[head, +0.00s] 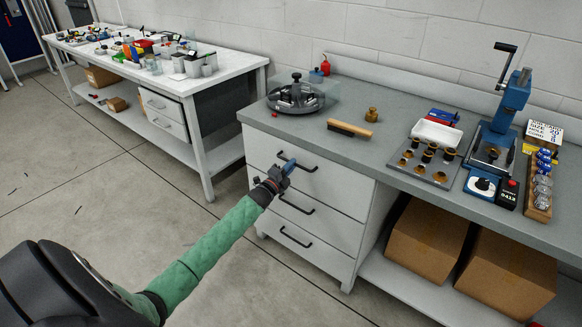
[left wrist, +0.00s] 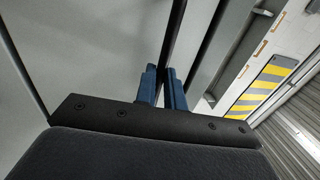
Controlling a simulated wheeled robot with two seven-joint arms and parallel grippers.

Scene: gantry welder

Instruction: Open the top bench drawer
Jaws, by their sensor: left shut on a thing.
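The top bench drawer (head: 335,182) is the uppermost of three white drawers under the grey bench. Its front looks flush with the cabinet. Its black bar handle (head: 303,166) runs across the front. My left gripper (head: 287,168) reaches in from the left and is shut on this handle, near its left part. In the left wrist view, the blue fingers (left wrist: 165,88) close on the dark handle bar (left wrist: 174,42); the pale drawer front (left wrist: 90,55) lies beside it. My right gripper is not in view.
The middle drawer handle (head: 297,204) and bottom drawer handle (head: 295,237) sit below. Cardboard boxes (head: 428,240) stand under the bench to the right. A brush (head: 349,129) and tools lie on top. The floor (head: 240,280) before the drawers is clear apart from my arm.

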